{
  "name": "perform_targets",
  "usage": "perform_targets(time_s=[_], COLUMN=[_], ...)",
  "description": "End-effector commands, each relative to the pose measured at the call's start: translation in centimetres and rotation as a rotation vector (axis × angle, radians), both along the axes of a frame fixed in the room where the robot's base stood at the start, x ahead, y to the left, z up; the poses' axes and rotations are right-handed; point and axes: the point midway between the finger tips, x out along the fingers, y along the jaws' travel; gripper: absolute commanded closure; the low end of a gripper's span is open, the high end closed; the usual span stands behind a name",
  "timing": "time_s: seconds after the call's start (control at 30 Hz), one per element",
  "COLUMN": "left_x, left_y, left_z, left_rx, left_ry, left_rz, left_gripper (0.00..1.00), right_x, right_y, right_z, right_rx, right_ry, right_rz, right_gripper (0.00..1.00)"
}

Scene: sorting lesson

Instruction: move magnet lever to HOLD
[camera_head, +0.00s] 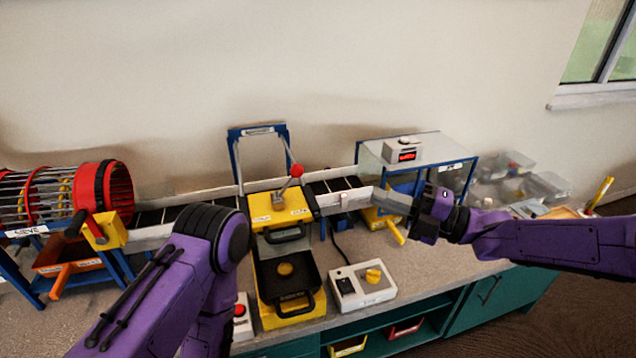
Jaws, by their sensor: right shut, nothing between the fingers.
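The magnet lever is a thin metal rod with a red ball knob (296,170). It rises from the yellow magnet housing (262,211) above the conveyor and leans up and to the right. Small labels lie on the housing near the lever's base, but they are too small to read. My right gripper (381,197) reaches in from the right over the conveyor. Its grey fingers are shut, empty and point left, to the right of the lever and apart from it. My left arm (207,245) bends at the lower left; its gripper is out of view.
A black tray with handles (287,271) sits in a yellow frame below the housing. A control box with a yellow knob (361,286) stands to its right. A blue frame (257,130) rises behind the lever. A red sieve drum (108,190) is at left, clear bins (545,187) at right.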

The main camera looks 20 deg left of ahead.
Motion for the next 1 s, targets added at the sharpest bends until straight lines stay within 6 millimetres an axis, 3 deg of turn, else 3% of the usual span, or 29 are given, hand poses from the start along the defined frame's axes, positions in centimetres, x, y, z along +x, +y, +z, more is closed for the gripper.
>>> perform_targets(time_s=[0.3,0.43,1.0], left_x=[0.0,0.0,0.0], left_y=[0.0,0.0,0.0], left_z=[0.1,0.6,5.6], left_rx=[0.0,0.0,0.0], left_ry=[0.0,0.0,0.0], left_rz=[0.0,0.0,0.0], left_gripper=[0.57,0.57,0.57], right_x=[-0.1,0.0,1.4], right_y=[0.1,1.1,12.3], right_z=[0.1,0.4,1.4], right_rx=[-0.008,-0.008,-0.007], right_ry=[-0.017,-0.015,-0.013], right_rz=[0.008,0.008,0.007], right_gripper=[1.0,1.0,1.0])
